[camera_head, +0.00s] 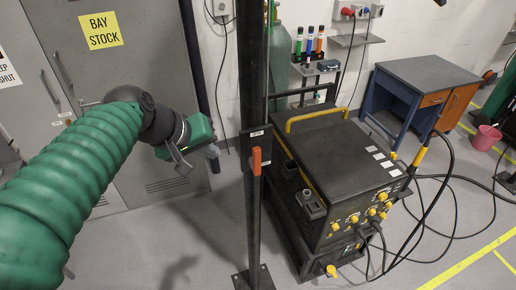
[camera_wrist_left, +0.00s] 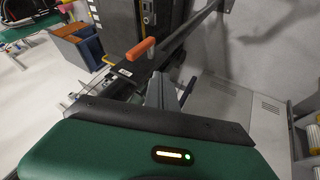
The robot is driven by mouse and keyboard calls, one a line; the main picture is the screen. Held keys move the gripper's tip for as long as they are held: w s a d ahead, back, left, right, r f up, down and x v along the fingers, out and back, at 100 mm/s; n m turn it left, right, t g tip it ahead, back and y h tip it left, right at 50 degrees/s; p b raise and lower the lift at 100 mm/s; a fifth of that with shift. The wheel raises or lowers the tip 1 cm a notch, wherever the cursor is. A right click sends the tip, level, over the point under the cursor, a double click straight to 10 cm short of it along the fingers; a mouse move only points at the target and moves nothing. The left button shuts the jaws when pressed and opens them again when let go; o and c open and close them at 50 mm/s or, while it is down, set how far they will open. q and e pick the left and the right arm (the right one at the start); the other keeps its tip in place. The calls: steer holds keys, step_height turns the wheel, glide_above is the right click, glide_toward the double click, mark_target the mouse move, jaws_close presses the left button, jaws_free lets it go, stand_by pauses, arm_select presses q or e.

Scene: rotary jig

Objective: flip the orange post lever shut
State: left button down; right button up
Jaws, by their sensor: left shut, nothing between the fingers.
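The orange post lever (camera_head: 257,161) is on a dark plate on the upright black post (camera_head: 252,215) and points up in the head view. In the left wrist view the orange lever (camera_wrist_left: 140,48) shows beyond the fingers, with the post running diagonally. My left gripper (camera_head: 199,160) is to the left of the lever, at about its height, and apart from it. Its fingers (camera_wrist_left: 162,90) are shut with nothing between them. My right gripper is in neither view.
A black machine cart (camera_head: 340,160) with yellow knobs and cables stands right of the post. Grey cabinet doors (camera_head: 130,60) are behind my left arm. A blue desk (camera_head: 425,80) and pink bucket (camera_head: 487,137) are at the right. Floor between the cabinet and post is clear.

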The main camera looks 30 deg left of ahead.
mark_target(254, 156)
arm_select(q)
steer(key=w+d+f+p, duration=0.3)
steer(key=w+f+p, duration=0.1)
steer(key=w+f, duration=0.4)
steer(key=shift+w, duration=0.75)
steer(key=shift+d+f, duration=0.1)
